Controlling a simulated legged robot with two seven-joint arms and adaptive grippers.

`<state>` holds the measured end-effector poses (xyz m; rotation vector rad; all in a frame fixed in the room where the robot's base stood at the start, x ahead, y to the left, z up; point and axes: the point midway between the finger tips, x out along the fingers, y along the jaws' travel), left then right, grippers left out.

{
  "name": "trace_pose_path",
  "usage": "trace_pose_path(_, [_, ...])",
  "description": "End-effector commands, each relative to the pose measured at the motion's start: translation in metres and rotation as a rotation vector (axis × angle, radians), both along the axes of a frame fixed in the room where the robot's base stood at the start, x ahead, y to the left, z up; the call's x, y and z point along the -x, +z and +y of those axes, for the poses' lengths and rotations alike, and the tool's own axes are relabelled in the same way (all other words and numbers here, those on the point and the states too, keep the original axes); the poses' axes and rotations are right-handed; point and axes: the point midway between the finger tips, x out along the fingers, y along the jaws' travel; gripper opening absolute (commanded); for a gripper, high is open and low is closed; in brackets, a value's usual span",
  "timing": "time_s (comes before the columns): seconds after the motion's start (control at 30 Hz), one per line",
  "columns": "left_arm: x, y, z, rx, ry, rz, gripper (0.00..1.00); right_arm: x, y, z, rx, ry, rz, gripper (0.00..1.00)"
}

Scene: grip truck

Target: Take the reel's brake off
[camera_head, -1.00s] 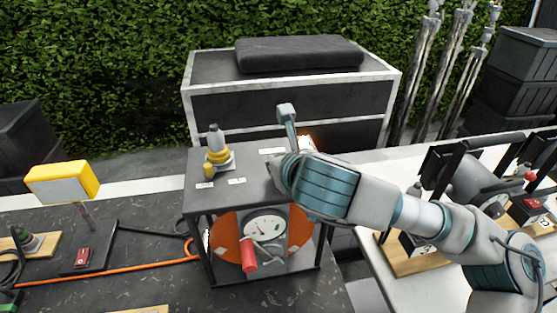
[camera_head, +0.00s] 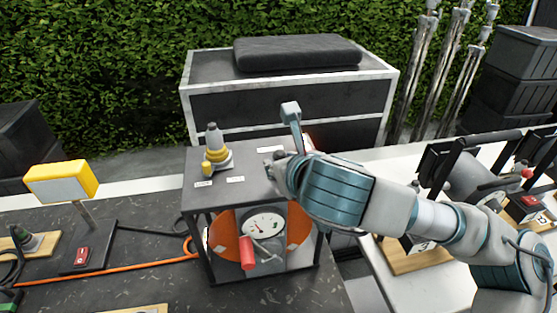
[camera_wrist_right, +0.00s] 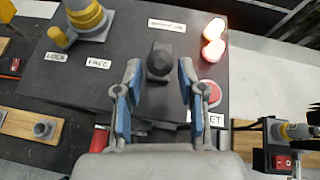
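The orange reel (camera_head: 227,242) sits inside a dark frame under a grey top panel (camera_head: 228,194). In the wrist view, a black knob (camera_wrist_right: 160,61) stands on the panel below a white label that I cannot read. My right gripper (camera_wrist_right: 160,72) is open, one blue finger on each side of the knob and a gap to both. It also shows over the panel in the head view (camera_head: 271,166), where my own wrist hides much of it. A yellow and grey fitting (camera_head: 215,152) stands at the panel's left, near labels LOCK (camera_wrist_right: 57,57) and FREE (camera_wrist_right: 98,63). My left gripper is out of view.
Lit lamps (camera_wrist_right: 213,39) and a red button (camera_wrist_right: 211,92) stand right of the knob. A yellow work lamp (camera_head: 62,183) stands left. A large case (camera_head: 290,105) is behind.

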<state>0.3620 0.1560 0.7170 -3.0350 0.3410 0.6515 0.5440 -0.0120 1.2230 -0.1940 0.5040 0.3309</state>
Motion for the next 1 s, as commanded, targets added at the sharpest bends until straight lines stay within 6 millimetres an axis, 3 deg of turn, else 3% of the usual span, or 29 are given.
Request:
trace_pose_path(0.2, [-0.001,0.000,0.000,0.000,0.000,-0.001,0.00,0.041,0.026,-0.014,-0.001,0.000,-0.002,0.39])
trace_pose_path(0.4, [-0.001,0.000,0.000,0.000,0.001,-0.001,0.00,0.064,0.039,-0.022,-0.001,-0.001,0.000,0.39])
trace_pose_path(1.0, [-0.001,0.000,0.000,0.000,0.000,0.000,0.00,0.070,0.042,-0.023,-0.001,0.000,0.002,0.39])
